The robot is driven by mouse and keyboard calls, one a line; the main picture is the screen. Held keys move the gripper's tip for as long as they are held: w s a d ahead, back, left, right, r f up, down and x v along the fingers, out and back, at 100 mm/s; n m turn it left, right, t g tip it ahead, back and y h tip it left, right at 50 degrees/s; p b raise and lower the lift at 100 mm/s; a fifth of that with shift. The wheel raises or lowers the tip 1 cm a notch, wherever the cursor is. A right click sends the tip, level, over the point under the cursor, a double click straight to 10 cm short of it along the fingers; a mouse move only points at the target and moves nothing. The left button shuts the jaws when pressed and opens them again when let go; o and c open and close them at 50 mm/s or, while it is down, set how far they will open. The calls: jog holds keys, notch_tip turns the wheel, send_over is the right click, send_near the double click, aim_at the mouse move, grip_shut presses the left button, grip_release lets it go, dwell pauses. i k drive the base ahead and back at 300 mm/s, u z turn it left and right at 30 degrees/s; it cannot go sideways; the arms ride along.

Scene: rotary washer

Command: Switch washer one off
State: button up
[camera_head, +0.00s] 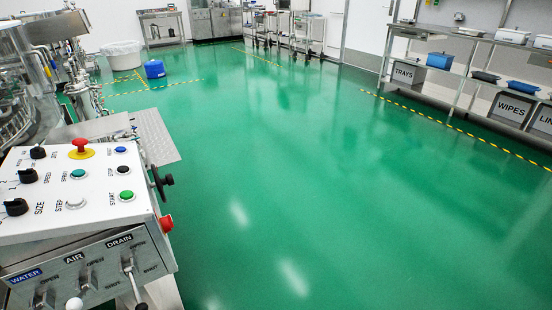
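The control panel (60,225) of a rotary washer stands at the lower left, close to me. On its sloped white top are a red mushroom button (81,146) on a yellow base, several black knobs (16,207), a green button (127,195) labelled START, a black button (123,170) above it, blue buttons (78,174) and a white button (76,203) labelled STEP. Its front has levers (130,268) labelled WATER, AIR and DRAIN, each marked open and shut. I cannot tell which washer this is. My gripper is not in view.
A red knob (166,223) and a black handle (160,181) stick out from the panel's right side. Steel machinery (20,85) stands behind it. A white tub (122,55) and a blue box (154,69) stand farther back. Shelving (462,75) lines the right. The green floor (300,170) between is clear.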

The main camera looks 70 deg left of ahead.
aim_at(167, 222)
jog(key=u, duration=3.7)
jog(key=i, duration=1)
jog(key=u, duration=1.35)
